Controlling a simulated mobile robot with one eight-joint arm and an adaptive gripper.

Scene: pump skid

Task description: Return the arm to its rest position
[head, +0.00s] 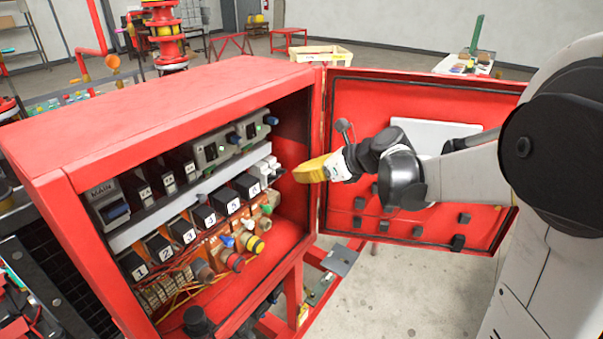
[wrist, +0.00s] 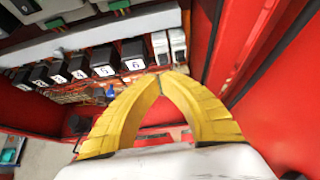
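My gripper (head: 300,173) has yellow fingers and is at the right side of the open red cabinet (head: 160,95), by its opening. In the wrist view my gripper (wrist: 161,78) shows its two curved fingers meeting at the tips, with nothing seen between them. The fingertips point toward the right end of the row of numbered black relays (wrist: 102,60). Whether they touch anything inside cannot be told. My arm comes in from the right, in front of the cabinet door.
The red cabinet door (head: 395,100) stands open to the right, behind my arm. White modules (wrist: 178,45) sit near the fingertips. Breakers, coloured connectors (head: 233,260) and wires fill the cabinet. A yellow tray (head: 322,53) stands behind the cabinet. Grey floor (head: 400,290) shows below the door.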

